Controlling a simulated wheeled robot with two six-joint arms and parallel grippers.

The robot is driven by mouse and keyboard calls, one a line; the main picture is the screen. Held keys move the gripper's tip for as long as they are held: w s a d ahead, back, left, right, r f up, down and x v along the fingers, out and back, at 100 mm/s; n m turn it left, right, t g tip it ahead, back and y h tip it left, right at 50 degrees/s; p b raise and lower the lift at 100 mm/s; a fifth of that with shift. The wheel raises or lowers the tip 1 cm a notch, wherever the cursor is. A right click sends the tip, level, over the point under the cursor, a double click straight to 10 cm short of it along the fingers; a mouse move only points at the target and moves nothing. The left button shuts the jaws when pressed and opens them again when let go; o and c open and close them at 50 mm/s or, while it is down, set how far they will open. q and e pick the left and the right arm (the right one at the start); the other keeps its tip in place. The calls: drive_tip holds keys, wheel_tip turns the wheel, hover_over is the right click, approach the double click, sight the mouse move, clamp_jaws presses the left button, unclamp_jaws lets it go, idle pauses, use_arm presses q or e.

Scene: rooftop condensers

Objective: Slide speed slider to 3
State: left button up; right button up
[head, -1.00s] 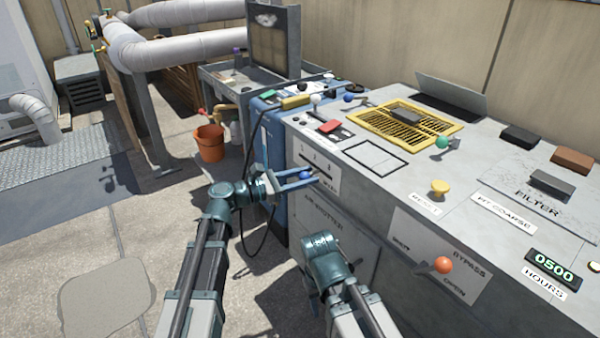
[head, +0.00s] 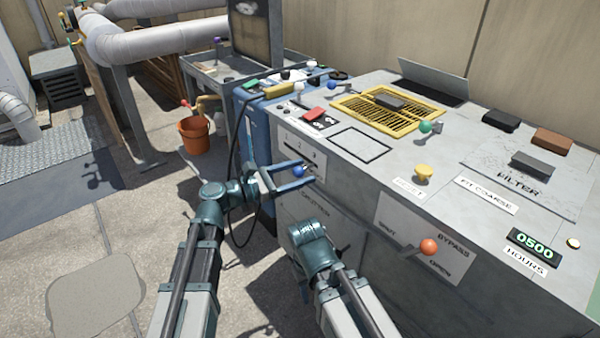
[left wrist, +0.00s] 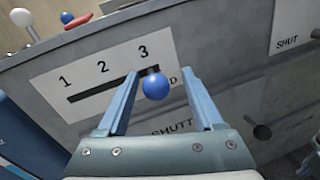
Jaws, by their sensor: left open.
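The speed slider is a blue ball knob (head: 299,171) on a slot in a white label plate (head: 291,143) marked 1, 2, 3, on the front of the grey cabinet. In the left wrist view the knob (left wrist: 155,86) stands at the right end of the slot, just below and right of the 3. My left gripper (head: 308,172) is open, with one finger on each side of the knob. In the left wrist view gaps show between the knob and both fingers. My right arm is low at the cabinet front; its fingers do not show.
An orange bypass lever (head: 429,247) sticks out from the cabinet front to the right. The top carries a yellow grille (head: 350,108), a yellow reset button (head: 423,172) and a green ball lever (head: 425,127). An orange bucket (head: 194,135) stands on the floor at left.

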use_arm(q)
drive_tip(key=v, duration=1.3)
drive_tip(key=shift+s+a, duration=0.15)
drive_tip(key=shift+a, duration=0.1)
drive_tip(key=s+d+f+m+g+y+p, duration=0.4)
drive_tip(key=s+d+f+m+g+y, duration=0.4)
drive_tip(key=f+m, duration=0.45)
drive_tip(key=s+a+f+m+y+p, duration=0.2)
drive_tip(key=s+a+f+m+y, duration=0.15)
drive_tip(key=s+m+y, duration=0.65)
wheel_tip(320, 180, up, 39)
drive_tip(key=w+a+m+p, duration=0.1)
drive_tip(key=w+m+p, duration=0.1)
drive_tip(key=p, duration=3.6)
drive_tip(key=shift+w+a+f, duration=0.2)
drive_tip(key=shift+w, duration=0.1)
